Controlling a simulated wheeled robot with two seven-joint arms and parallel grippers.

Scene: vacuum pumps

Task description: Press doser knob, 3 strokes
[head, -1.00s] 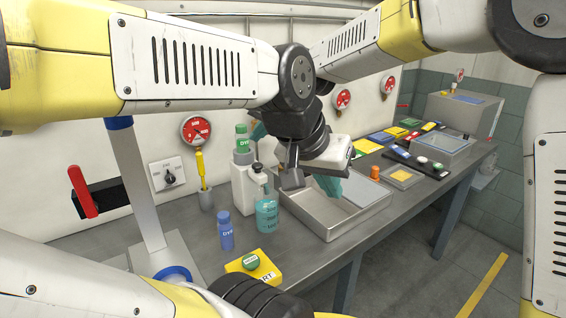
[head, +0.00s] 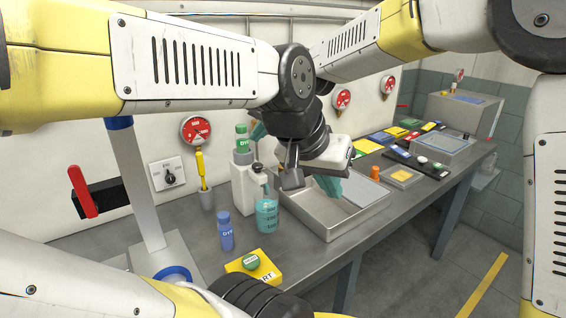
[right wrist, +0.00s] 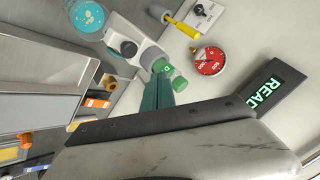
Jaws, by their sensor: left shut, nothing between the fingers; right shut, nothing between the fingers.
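The doser is a pale upright body (head: 243,190) on the bench with a black round knob (head: 257,167) at its front. A green bottle (head: 242,141) stands upright in its top. The right wrist view shows the black knob (right wrist: 128,48) uncovered and the green bottle (right wrist: 164,68). My right gripper (right wrist: 159,80) has its teal fingers shut and empty beside the green bottle; whether they touch is unclear. In the head view only a bit of its teal (head: 258,131) shows behind my left arm. My left gripper (head: 328,186) is shut and empty above the metal tray.
A teal bottle (head: 267,215) stands right in front of the doser. A blue bottle (head: 226,232) and a yellow box with a green button (head: 251,261) are nearer. The open metal tray (head: 330,231) lies to the right. A gauge (head: 196,130) hangs on the wall behind.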

